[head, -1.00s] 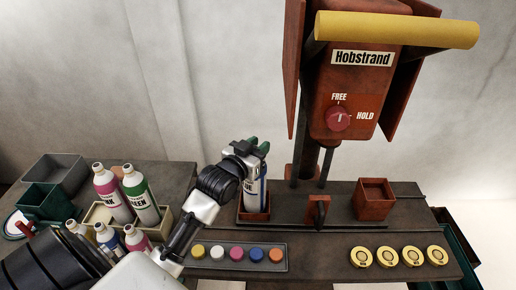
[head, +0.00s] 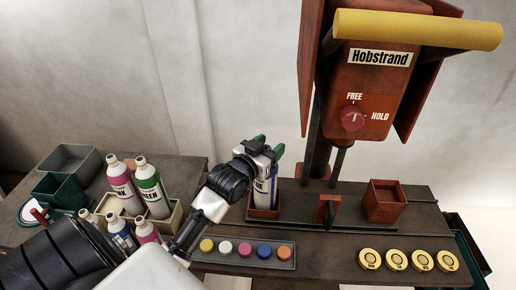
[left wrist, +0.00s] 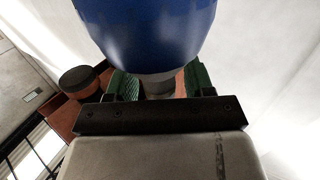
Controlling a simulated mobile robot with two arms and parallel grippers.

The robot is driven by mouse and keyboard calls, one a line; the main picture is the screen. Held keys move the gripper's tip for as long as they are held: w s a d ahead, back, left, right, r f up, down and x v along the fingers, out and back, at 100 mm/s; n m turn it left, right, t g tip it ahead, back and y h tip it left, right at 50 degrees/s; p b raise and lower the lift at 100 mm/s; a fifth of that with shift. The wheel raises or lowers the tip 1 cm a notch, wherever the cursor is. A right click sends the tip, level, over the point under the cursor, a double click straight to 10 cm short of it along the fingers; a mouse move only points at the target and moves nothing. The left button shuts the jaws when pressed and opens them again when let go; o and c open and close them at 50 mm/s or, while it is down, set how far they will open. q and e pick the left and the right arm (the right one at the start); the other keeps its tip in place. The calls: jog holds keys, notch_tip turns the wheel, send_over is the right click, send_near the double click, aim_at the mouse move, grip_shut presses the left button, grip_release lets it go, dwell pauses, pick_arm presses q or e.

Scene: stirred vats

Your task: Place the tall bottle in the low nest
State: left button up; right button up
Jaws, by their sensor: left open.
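The tall bottle (head: 262,190), white with a blue label, stands in the low nest (head: 263,213), a shallow rust-red square holder on the left of the machine's base. It looks upright. My left gripper (head: 268,147) is at the bottle's upper end, with its green fingers apart on either side; it hides the top. In the left wrist view, the bottle's blue body (left wrist: 150,30) and paler neck show between the open green fingers (left wrist: 158,84). I cannot tell whether a finger touches it. The bottle's foot is hidden by the nest wall. My right gripper is not in view.
A deeper rust-red box (head: 385,203) stands right of a small upright bracket (head: 327,211). The Hobstrand machine (head: 357,95) rises behind. A row of coloured buttons (head: 244,250) and several yellow discs (head: 396,260) lie in front. A crate (head: 172,218) of bottles stands left.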

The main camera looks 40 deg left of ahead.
pick_arm(q)
jog(key=s+b, duration=0.2)
jog(key=s, duration=0.9)
jog(key=shift+s+r, duration=0.25)
